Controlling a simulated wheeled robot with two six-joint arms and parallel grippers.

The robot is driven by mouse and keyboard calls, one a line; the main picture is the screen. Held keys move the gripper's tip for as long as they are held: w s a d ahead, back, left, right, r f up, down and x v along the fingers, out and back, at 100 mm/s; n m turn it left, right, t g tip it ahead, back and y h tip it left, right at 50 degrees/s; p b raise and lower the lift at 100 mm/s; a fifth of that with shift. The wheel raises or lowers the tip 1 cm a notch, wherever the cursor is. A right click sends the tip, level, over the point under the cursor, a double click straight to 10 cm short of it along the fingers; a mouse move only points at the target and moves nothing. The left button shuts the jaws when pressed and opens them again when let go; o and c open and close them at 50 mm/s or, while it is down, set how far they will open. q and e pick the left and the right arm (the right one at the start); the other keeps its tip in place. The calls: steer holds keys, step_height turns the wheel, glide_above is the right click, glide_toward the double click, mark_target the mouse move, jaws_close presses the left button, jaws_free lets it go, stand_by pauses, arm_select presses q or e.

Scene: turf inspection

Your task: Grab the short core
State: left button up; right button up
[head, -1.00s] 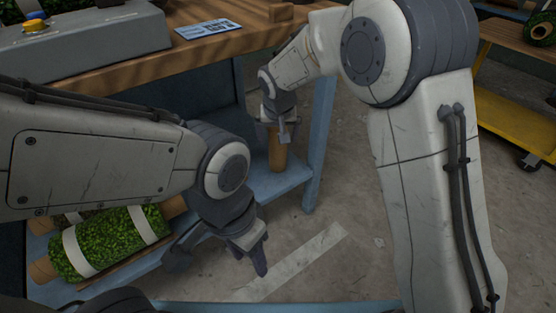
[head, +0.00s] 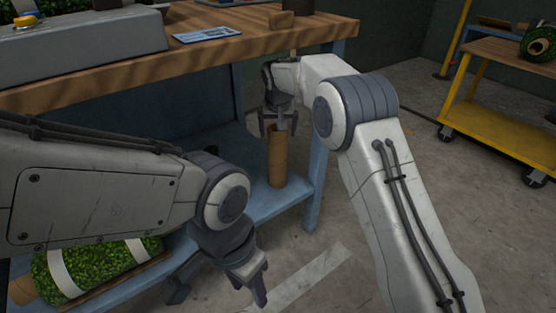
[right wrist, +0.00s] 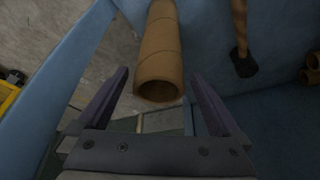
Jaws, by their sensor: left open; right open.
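A brown cardboard core (head: 277,160) stands upright on the blue lower shelf under the bench. My right gripper (head: 279,126) is open at the core's upper end, pointing down. In the right wrist view the core (right wrist: 162,50) shows its hollow open end near the gap between the spread fingers of the right gripper (right wrist: 160,74). I cannot tell whether the fingers touch it. My left gripper (head: 220,292) is open and empty, low in front of the shelf. I cannot tell the core's length against the other tubes.
The wooden bench top (head: 130,68) overhangs the shelf, with a blue leg (head: 319,165) right of the core. A green turf roll (head: 95,268) lies at lower left.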

mark_target(278, 157)
steer(key=shift+w, duration=0.5)
steer(key=b+x, duration=0.2)
steer(key=x, duration=0.3)
steer(key=shift+w, duration=0.1)
steer(key=c, duration=1.5)
jaws_close()
steer(key=shift+r, duration=0.1)
